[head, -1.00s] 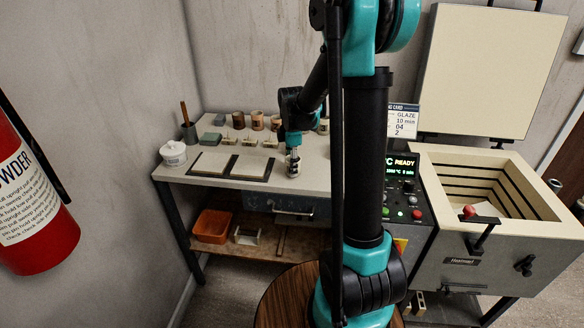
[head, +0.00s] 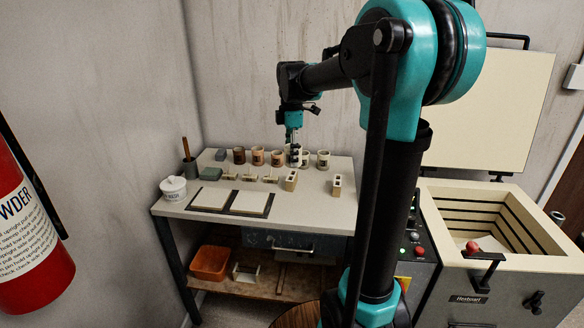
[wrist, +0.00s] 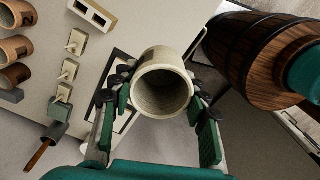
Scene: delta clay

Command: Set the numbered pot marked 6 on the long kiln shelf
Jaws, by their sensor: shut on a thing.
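A cream pot (wrist: 163,108) is held upright between the fingers of my gripper (wrist: 158,84), seen from above with its open mouth toward the wrist camera. In the head view my gripper (head: 294,150) is raised over the table; its fingers hide most of the pot. No number is readable on it. Two pale flat slabs lie side by side on dark bases on the table's front left, the left slab (head: 212,197) and the right slab (head: 248,203). I cannot tell which thing is the long kiln shelf.
Brown pots (head: 239,155) and a pale pot (head: 323,159) stand along the table's back. Small stamps (head: 251,178) and two-holed blocks (head: 337,184) lie before them. A lidded white jar (head: 173,188) stands at left. The open kiln (head: 450,210) is at right.

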